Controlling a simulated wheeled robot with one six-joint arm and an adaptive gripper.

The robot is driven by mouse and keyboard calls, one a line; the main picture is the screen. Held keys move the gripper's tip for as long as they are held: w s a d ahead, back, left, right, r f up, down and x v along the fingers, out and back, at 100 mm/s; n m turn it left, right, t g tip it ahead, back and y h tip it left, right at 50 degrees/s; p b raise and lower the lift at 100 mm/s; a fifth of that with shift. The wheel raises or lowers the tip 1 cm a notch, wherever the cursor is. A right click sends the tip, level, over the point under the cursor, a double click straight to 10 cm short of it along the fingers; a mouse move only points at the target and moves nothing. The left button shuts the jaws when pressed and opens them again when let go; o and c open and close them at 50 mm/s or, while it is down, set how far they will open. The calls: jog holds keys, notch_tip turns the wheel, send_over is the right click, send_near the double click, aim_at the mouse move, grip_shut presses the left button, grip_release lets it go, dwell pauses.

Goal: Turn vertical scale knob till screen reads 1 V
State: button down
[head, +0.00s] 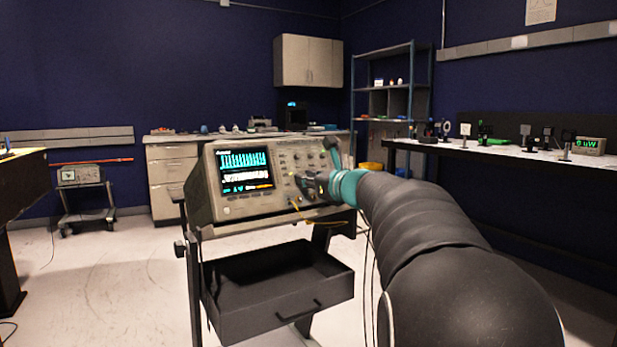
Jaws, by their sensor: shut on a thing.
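The oscilloscope (209,185) stands on a cart in the middle of the head view, its front panel facing me. Its lit screen (246,170) shows a cyan trace above and a pale trace below, with small coloured text along the bottom. The text is too small to read. My gripper (311,187) is at the lower right part of the front panel, shut on a knob there. My gripper hides that knob, so its pointer and label cannot be seen. Other small knobs and buttons (297,158) show above my gripper.
The cart has an open black drawer (275,283) below the oscilloscope. Thin cables hang at the panel's lower right. A black bench (470,150) with small instruments stands at right, a table edge (22,180) at left. The floor (110,270) left of the cart is clear.

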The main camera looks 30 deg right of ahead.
jog(key=shift+r+m+h, duration=0.1)
jog(key=shift+m+h, duration=0.4)
jog(key=shift+m, duration=0.5)
jog(key=c, duration=1)
grip_release()
jog(key=shift+s, duration=0.1)
jog(key=s, duration=0.7)
jog(key=shift+s+d+r, duration=0.15)
jog(key=shift+s+d, duration=0.25)
